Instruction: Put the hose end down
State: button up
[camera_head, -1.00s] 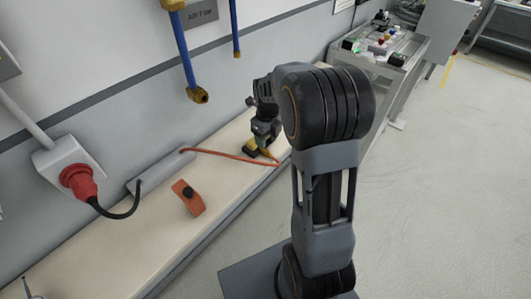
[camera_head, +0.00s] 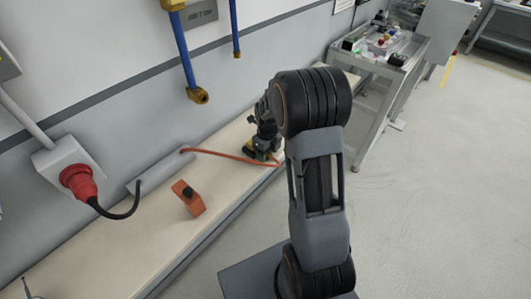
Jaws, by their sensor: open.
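An orange hose (camera_head: 225,155) runs from a grey housing (camera_head: 160,171) on the bench toward my gripper (camera_head: 262,154), then bends back along the bench's front edge. My gripper points down low over the bench, with its jaws open. A small yellow and black piece (camera_head: 249,153) shows beside the fingers. I cannot tell whether it is the hose end or whether the fingers touch it. My arm hides part of this area.
The pale bench (camera_head: 120,245) runs along the wall. An orange block with a black knob (camera_head: 188,198) lies on it. A blue pipe with a brass end (camera_head: 198,95) hangs above. A red plug (camera_head: 78,181) is at left. Open floor (camera_head: 440,200) lies right.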

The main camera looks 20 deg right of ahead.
jog(key=shift+c, duration=0.2)
grip_shut()
jog(key=shift+r, duration=0.15)
